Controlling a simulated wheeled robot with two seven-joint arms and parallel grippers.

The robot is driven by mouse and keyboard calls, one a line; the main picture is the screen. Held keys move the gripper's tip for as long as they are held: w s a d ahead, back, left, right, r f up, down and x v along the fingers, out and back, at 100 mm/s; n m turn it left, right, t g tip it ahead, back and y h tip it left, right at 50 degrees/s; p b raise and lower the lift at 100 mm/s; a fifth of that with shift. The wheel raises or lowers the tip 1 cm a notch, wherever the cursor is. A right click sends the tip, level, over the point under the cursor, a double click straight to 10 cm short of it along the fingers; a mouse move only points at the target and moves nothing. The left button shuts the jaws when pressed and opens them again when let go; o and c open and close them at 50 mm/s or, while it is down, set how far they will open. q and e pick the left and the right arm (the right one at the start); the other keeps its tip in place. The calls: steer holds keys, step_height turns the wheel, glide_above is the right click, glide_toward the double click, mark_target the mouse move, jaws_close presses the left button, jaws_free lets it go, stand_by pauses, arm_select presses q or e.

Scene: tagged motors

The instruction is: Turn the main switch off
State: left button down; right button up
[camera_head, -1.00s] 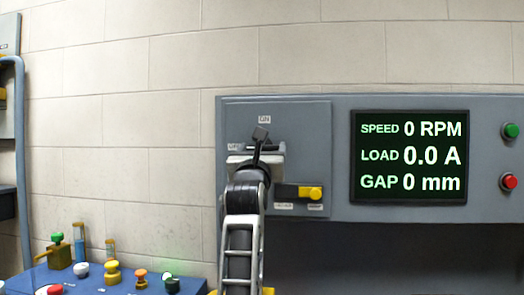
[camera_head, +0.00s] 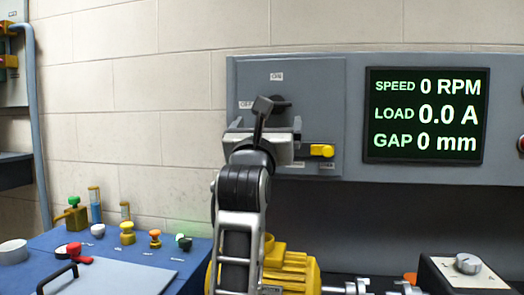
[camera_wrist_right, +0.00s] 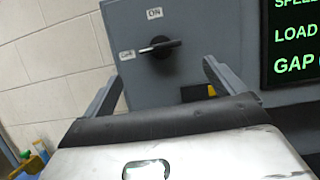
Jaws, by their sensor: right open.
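The main switch is a black rotary knob (camera_head: 284,102) on a grey panel, with an ON label above it and an OFF label to its left. In the right wrist view the knob (camera_wrist_right: 160,47) shows clearly, its handle pointing left toward the OFF label (camera_wrist_right: 126,55). My right gripper (camera_head: 267,124) is in front of the panel, just below the switch, and hides part of it in the head view. Its two fingers (camera_wrist_right: 165,85) are spread wide and empty, with the knob seen beyond them, apparently untouched. My left gripper is not in view.
A yellow selector (camera_head: 322,150) sits below right of the switch. A display (camera_head: 425,115) reads 0 RPM, 0.0 A, 0 mm. A yellow motor (camera_head: 290,270) stands below the panel. A blue bench (camera_head: 130,240) with several coloured buttons is at the left.

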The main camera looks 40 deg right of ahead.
arm_select(q)
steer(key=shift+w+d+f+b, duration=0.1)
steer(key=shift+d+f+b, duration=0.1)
steer(key=shift+b, duration=0.4)
arm_select(e)
steer(key=v, duration=0.6)
steer(key=shift+f, duration=0.1)
